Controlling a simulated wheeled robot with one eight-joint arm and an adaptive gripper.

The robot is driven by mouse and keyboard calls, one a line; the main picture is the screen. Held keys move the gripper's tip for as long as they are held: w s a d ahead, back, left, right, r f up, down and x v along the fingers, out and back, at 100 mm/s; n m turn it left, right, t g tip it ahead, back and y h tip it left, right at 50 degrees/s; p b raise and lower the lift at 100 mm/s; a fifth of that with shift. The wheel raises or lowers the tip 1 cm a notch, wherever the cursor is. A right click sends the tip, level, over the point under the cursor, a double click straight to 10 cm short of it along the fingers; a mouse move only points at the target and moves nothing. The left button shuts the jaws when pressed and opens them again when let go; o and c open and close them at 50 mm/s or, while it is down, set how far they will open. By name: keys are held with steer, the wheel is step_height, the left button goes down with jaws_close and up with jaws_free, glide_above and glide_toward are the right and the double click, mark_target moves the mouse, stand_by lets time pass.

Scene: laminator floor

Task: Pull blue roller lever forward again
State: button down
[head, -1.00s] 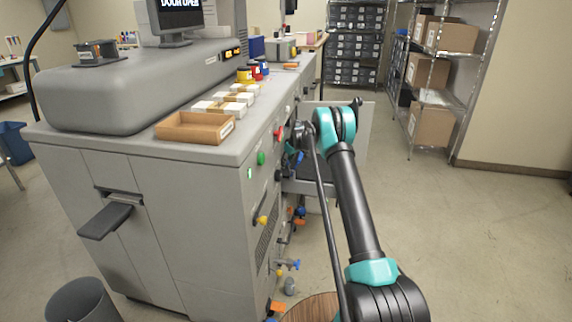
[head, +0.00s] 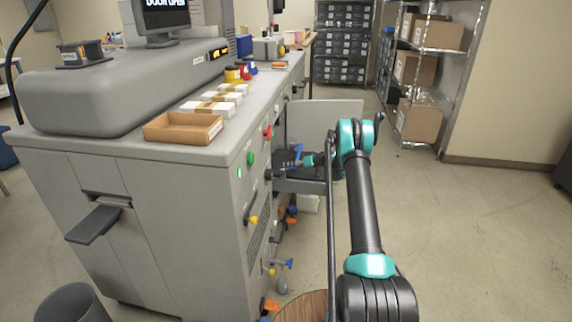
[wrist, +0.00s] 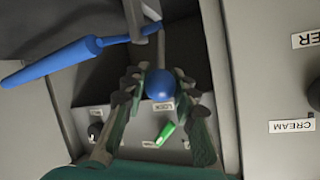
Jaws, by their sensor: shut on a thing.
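In the wrist view a blue ball knob (wrist: 160,86) sits on the end of a thin grey rod. My gripper (wrist: 161,98) has its two fingers on either side of the knob and is shut on it. A long blue handle (wrist: 62,58) lies to the left, apart from the fingers. A small green lever (wrist: 166,133) is on the panel behind, beside a LOCK label. In the head view my gripper (head: 306,161) is at the machine's open side bay, next to a blue part (head: 298,155). The fingers are too small there to make out.
The grey machine (head: 160,220) fills the left, with an open door panel (head: 325,125) behind my arm. Colored knobs and valves line its side. A wooden tray (head: 183,128) and white boxes sit on top. The floor to the right is clear up to the shelves (head: 430,95).

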steer(key=shift+s+d+f, duration=0.2)
steer(key=shift+d+f, duration=0.5)
steer(key=shift+f, duration=0.05)
steer(key=shift+s+d+f, duration=0.2)
steer(key=shift+d+f, duration=0.5)
steer(key=shift+f, duration=0.15)
steer(key=c, duration=1.2)
jaws_free()
steer(key=v, duration=1.2)
